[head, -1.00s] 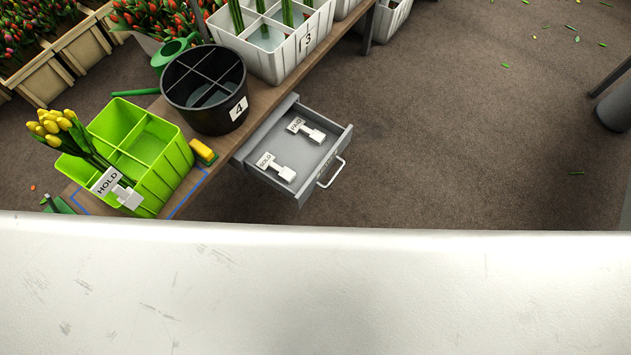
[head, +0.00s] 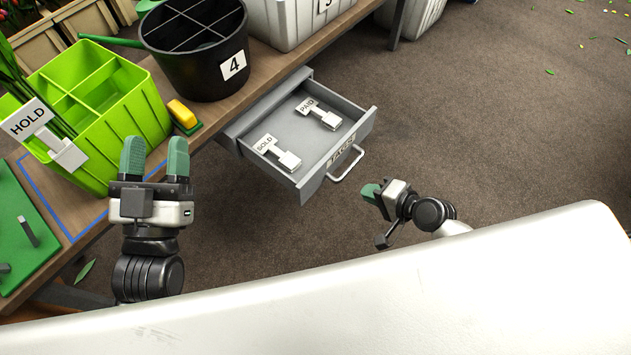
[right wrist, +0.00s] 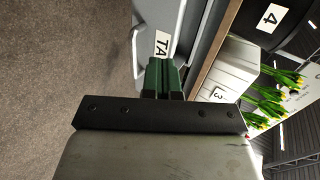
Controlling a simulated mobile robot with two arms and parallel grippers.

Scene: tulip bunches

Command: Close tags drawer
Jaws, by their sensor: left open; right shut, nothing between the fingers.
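The grey tags drawer (head: 322,163) is pulled out from under the wooden bench. Its front panel carries a TAGS label (head: 341,152) and a silver handle (head: 349,165). A SOLD tag (head: 277,151) and a PAID tag (head: 318,113) lie inside. My right gripper (head: 371,192) is shut and empty, in front of the drawer and just below its handle in the head view. In the right wrist view its fingers (right wrist: 162,78) are together beside the label on the drawer front; contact cannot be told. My left gripper (head: 155,160) is open and empty near the bench's front edge, left of the drawer.
On the bench (head: 205,125) stand a lime green divided crate (head: 125,125) with a HOLD tag (head: 45,135), a black bucket (head: 197,70) marked 4, and a yellow-and-green block (head: 183,115). A white crate (head: 285,25) stands behind. The floor right of the drawer is clear.

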